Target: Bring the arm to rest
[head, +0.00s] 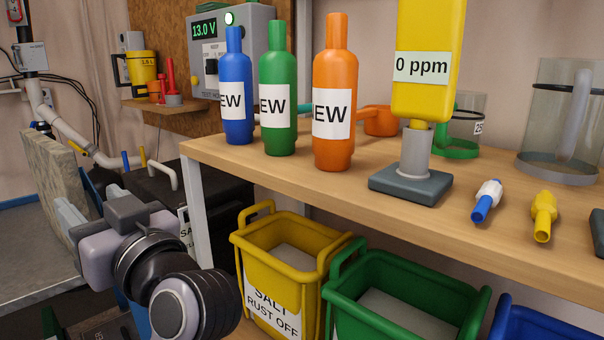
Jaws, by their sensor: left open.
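My left arm comes in at the lower left, with its grey and lilac wrist. My left gripper (86,205) points away towards the back left, in front of the dark box and the stone-like panel. Its jaws are open, and I see nothing held between them. It is left of the workbench and apart from the bottles on it. My right gripper is out of view.
The wooden workbench (300,178) carries a blue bottle (236,95), a green bottle (278,95), an orange bottle (335,70) and a yellow meter (428,30). Below stand a yellow bin (268,268), a green bin (345,320) and a blue bin (540,320).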

